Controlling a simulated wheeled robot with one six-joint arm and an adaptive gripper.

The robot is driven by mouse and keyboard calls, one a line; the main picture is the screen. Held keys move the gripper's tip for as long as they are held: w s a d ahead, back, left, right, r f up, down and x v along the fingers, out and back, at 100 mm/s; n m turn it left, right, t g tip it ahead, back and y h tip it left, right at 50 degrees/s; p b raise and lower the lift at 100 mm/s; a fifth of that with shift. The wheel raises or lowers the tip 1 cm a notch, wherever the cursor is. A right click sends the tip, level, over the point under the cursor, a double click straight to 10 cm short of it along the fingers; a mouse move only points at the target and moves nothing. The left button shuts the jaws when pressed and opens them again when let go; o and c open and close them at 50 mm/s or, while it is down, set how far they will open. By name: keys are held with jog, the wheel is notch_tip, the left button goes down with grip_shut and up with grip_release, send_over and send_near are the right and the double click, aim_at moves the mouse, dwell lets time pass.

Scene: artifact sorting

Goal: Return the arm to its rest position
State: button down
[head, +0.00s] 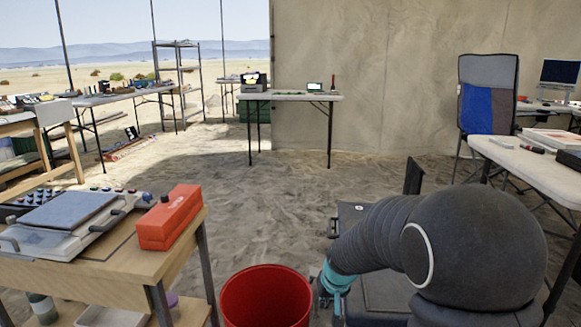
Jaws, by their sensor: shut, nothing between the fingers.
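My arm shows in the head view at the lower right, as a large dark rounded joint with a ribbed dark link running down to the left. A teal band (338,278) shows at the link's lower end, beside the red bin (267,297). Nothing is seen held.
A wooden bench (120,262) at the left holds a grey device (68,212) and an orange-red box (170,217). A white table (530,165) stands at the right. A small table (290,96) stands at the back. Sandy floor between is open.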

jog(key=s+d+r+p, duration=0.1)
jog(key=s+d+r, duration=0.1)
jog(key=s+r, duration=0.4)
jog(key=s+d+r+t+h+p, duration=0.1)
jog(key=s+r, duration=0.6)
jog(key=s, duration=0.7)
jog(key=s+d+r+p, duration=0.1)
jog(key=s+d+r, duration=0.2)
jog(key=s+r, duration=0.4)
jog(key=s, duration=0.2)
jog(key=shift+s+d+r+m+p, duration=0.2)
jog(key=shift+s+d+m+p, duration=0.1)
jog(key=shift+s+d+p, duration=0.1)
jog(key=shift+a, duration=0.1)
